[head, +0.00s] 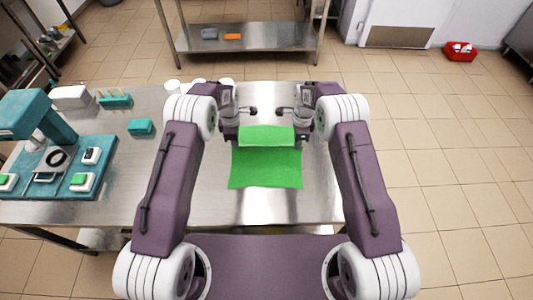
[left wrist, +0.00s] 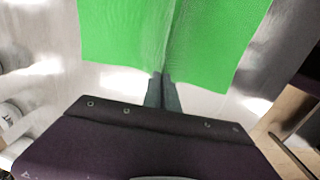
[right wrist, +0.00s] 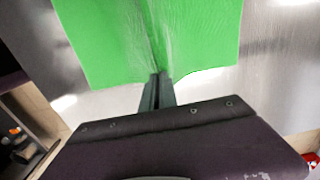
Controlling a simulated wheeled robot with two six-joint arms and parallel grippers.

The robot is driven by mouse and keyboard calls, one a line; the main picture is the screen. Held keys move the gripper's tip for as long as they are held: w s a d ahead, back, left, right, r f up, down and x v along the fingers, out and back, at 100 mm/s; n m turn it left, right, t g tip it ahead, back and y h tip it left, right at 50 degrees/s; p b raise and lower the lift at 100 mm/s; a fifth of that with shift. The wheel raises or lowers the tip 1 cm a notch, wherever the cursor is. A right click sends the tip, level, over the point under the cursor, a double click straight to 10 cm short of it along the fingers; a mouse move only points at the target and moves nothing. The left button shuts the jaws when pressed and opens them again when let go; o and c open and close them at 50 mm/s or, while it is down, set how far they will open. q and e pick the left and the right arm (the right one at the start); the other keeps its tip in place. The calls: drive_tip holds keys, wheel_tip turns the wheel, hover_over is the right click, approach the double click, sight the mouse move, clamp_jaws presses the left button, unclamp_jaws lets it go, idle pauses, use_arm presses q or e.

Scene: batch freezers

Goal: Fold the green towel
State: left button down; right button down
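The green towel (head: 265,170) lies on the steel table in front of me, its near part flat. Its far part (head: 267,134) is lifted by both grippers, with a visible bend between the two parts. My left gripper (head: 236,142) is at the towel's far left corner and my right gripper (head: 299,142) at the far right corner. In the left wrist view the closed fingers (left wrist: 163,88) pinch the towel's edge, and a crease runs from them. The right wrist view shows the same, with closed fingers (right wrist: 157,90) on the edge.
The steel table (head: 215,205) is bare around the towel. A teal machine (head: 45,125), a teal block (head: 141,127) and white cups (head: 173,87) stand on its left part. A steel shelf table (head: 245,40) stands behind. Tiled floor is open at the right.

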wheel_tip(320, 180, up, 18)
drive_tip(key=p, duration=1.6)
drive_tip(key=shift+f+p, duration=0.15)
drive_tip(key=shift+p, duration=0.25)
drive_tip(key=shift+w+f, duration=0.15)
